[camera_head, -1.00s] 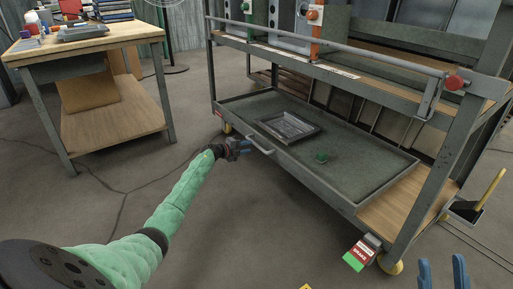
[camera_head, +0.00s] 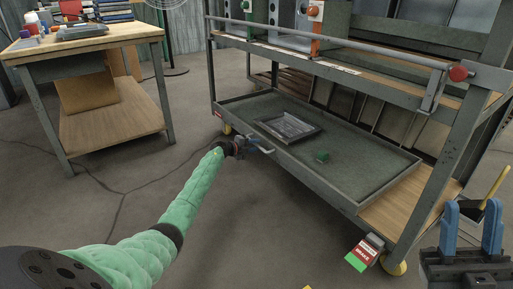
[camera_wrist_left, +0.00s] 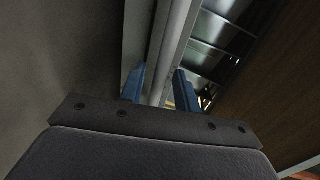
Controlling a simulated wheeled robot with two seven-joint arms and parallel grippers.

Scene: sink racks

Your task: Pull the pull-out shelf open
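The pull-out shelf (camera_head: 360,179) is a dark grey shallow tray low in the metal cart, with a light metal handle (camera_head: 268,150) on its front edge near the left end. My left gripper (camera_head: 250,147) is at this handle. In the left wrist view its blue fingers (camera_wrist_left: 159,88) stand apart, with a light grey bar running between them. I cannot tell whether they touch it. My right gripper (camera_head: 468,226) is at the lower right, open and empty, away from the shelf.
A red and green tag (camera_head: 364,254) and yellow casters are at the cart's lower front. A wooden table (camera_head: 85,45) stands at the left. The floor before the shelf is clear.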

